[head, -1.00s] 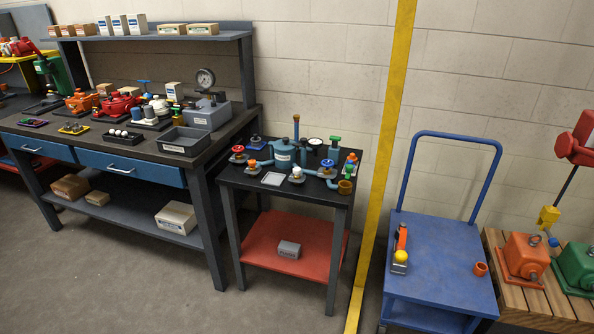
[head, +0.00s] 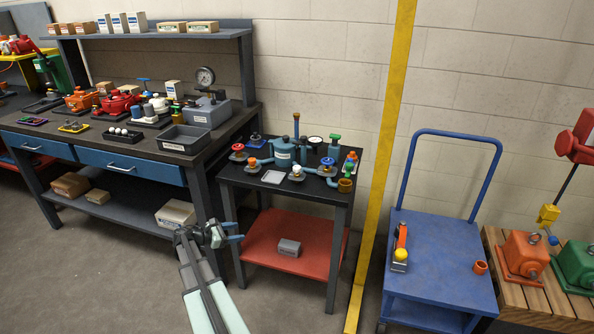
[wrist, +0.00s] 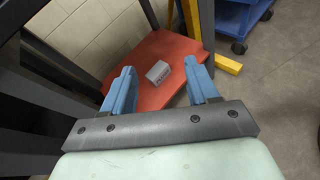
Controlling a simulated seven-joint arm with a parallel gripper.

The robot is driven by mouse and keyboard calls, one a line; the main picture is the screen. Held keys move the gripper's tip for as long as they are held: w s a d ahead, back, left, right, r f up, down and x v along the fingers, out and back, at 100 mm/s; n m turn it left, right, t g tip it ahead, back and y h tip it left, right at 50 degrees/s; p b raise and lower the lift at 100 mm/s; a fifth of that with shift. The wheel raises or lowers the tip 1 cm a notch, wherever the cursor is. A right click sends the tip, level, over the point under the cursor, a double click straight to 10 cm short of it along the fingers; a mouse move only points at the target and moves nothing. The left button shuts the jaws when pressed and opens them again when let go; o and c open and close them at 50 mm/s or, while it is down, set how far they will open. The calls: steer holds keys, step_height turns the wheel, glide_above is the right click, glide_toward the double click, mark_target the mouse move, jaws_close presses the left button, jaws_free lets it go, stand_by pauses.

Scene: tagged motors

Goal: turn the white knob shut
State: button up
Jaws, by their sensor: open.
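The white knob (head: 297,170) appears to be the small white-topped valve at the front of the small dark table (head: 258,184), beside a teal vessel (head: 284,154) with pipes. Its exact turn position is too small to tell. My gripper (head: 238,231) is in front of that table, lower than its top and left of the red lower shelf. In the wrist view my gripper (wrist: 159,68) shows two blue fingers spread apart with nothing between them. The knob does not show in the wrist view.
The small table also carries a red knob (head: 238,149), an orange knob (head: 252,163) and green-topped parts. A grey box (head: 289,247) sits on the red shelf (head: 262,262). A workbench (head: 75,140) stands left, a blue cart (head: 440,250) right. The floor in front is clear.

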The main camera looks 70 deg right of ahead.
mark_target(297, 167)
steer(key=s+d+r+g+h, duration=0.15)
steer(key=s+d+r, duration=0.25)
steer(key=d+r, duration=0.45)
steer(key=s+d+r+g, duration=0.3)
steer(key=s+d+r, duration=0.1)
steer(key=d+r, duration=0.45)
steer(key=shift+n, duration=0.3)
steer(key=x, duration=1.2)
steer(key=shift+s+d+r, duration=0.15)
steer(key=shift+s+r, duration=0.05)
steer(key=shift+s, duration=0.1)
steer(key=c, duration=0.9)
steer(key=shift+w+d+m+g+y, duration=0.1)
steer(key=shift+d+m+g+y, duration=0.1)
steer(key=shift+m+g+y, duration=0.95)
steer(key=shift+m+y, duration=0.15)
steer(key=shift+y, duration=0.25)
steer(key=shift+a+m+g+y, duration=0.2)
steer(key=shift+m+g+y, duration=0.5)
steer(key=shift+m+y, duration=0.5)
